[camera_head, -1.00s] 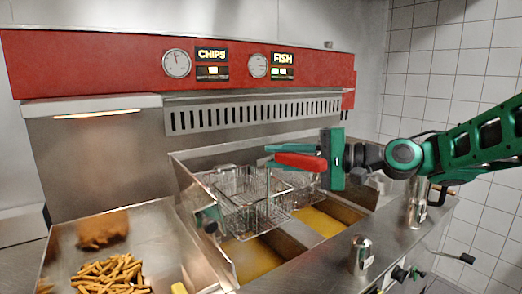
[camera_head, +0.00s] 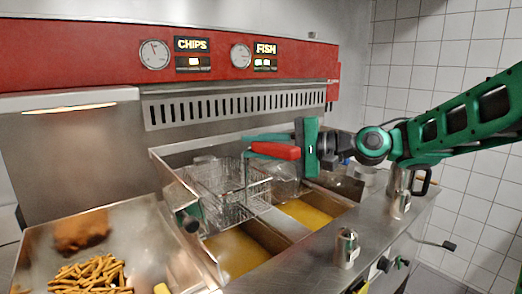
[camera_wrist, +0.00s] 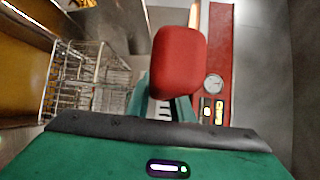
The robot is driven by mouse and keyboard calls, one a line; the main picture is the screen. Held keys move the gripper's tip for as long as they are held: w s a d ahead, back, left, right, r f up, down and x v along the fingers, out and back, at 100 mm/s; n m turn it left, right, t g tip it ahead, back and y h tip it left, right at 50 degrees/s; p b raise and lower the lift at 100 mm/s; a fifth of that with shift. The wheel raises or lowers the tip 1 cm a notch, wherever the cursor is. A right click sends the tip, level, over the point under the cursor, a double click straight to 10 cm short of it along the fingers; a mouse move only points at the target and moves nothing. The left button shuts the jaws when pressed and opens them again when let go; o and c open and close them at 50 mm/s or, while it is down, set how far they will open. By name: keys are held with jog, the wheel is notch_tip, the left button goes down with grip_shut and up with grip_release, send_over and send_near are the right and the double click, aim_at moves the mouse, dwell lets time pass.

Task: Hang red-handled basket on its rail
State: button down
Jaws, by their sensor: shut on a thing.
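My gripper (camera_head: 262,146) is shut on the red handle (camera_head: 277,152) and points left over the fryer. In the wrist view the red handle (camera_wrist: 180,62) stands large in front of my gripper. Wire basket mesh (camera_head: 235,190) shows below and left of the handle, above the oil vats. In the wrist view a wire basket (camera_wrist: 88,85) is left of the handle. In the head view the meshes overlap, so I cannot tell where the held basket ends. I cannot make out the rail or whether the basket touches it.
A dark green handle (camera_head: 190,216) sticks out at the fryer's left front. Oil vats (camera_head: 236,252) lie below. A tray of chips (camera_head: 92,273) is at the left. A steel shaker (camera_head: 346,248) and a jug (camera_head: 398,180) stand on the right counter. The red CHIPS and FISH panel (camera_head: 100,54) is behind.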

jog(key=w+a, duration=0.5)
jog(key=w, duration=0.3)
jog(key=shift+w+a, duration=0.2)
jog(key=shift+a, duration=0.1)
dwell(0.3)
dwell(0.4)
jog(key=shift+s+f, duration=0.1)
jog(key=shift+f, duration=0.6)
jog(key=shift+f, duration=1.6)
jog(key=shift+f, duration=0.65)
